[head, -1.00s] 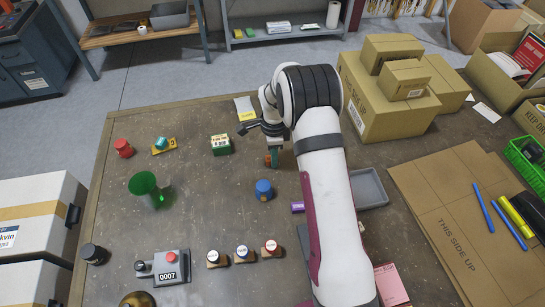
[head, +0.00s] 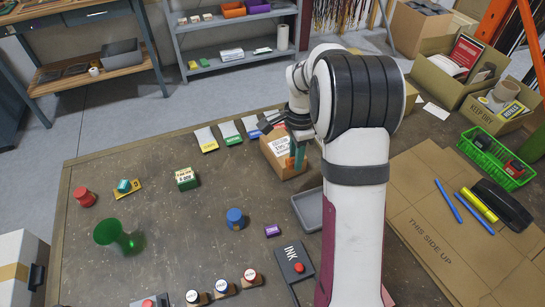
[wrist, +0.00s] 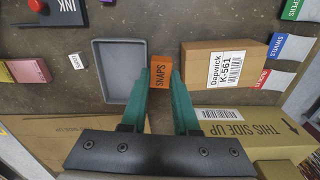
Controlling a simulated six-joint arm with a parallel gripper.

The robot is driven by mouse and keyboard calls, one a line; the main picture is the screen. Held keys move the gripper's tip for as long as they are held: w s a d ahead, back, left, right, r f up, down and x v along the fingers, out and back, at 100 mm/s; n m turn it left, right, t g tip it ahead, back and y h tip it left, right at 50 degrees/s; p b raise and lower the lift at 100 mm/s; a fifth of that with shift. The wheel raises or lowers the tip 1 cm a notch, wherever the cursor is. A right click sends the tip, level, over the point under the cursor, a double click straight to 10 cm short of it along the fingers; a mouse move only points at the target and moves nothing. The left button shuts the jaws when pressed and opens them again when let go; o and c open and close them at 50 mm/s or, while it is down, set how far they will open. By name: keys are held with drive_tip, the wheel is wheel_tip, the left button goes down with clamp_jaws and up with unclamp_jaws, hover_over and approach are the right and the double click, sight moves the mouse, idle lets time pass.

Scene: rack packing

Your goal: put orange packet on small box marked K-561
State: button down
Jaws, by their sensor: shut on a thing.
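The orange packet, printed SNAPS (wrist: 161,68), is between the green fingertips of my gripper (wrist: 161,75) in the wrist view. My gripper is shut on it. The small box marked K-561 (wrist: 212,68) is brown with a white label and stands just right of the packet in the wrist view, with a gap between them. In the head view the box (head: 278,160) stands at the back of the table, and my gripper's teal fingers (head: 298,156) overlap its right part. The packet is not clearly visible there. Its height over the table is hard to tell.
A grey tray (wrist: 96,70) lies just left of the packet in the wrist view. Coloured label cards (head: 206,139) lie along the table's back edge. A green basket (head: 490,160) and flat cardboard (head: 425,235) are at the right. The table's middle left has free room.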

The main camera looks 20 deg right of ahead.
drive_tip(key=s+d+r, duration=0.2)
drive_tip(key=d+r, duration=0.3)
drive_tip(key=d, duration=0.5)
approach(282, 153)
drive_tip(key=shift+n, duration=0.3)
drive_tip(key=s, duration=0.1)
drive_tip(key=s+d+f, duration=0.2)
drive_tip(key=s, duration=0.1)
drive_tip(key=shift+d, duration=0.2)
drive_tip(key=shift+w+a+f, duration=0.15)
drive_tip(key=shift+f, duration=1)
drive_tip(key=shift+w+a+f, duration=0.1)
drive_tip(key=shift+f, duration=1)
drive_tip(key=c, duration=0.7)
unclamp_jaws()
drive_tip(key=shift+f, duration=0.1)
drive_tip(key=shift+o, duration=0.2)
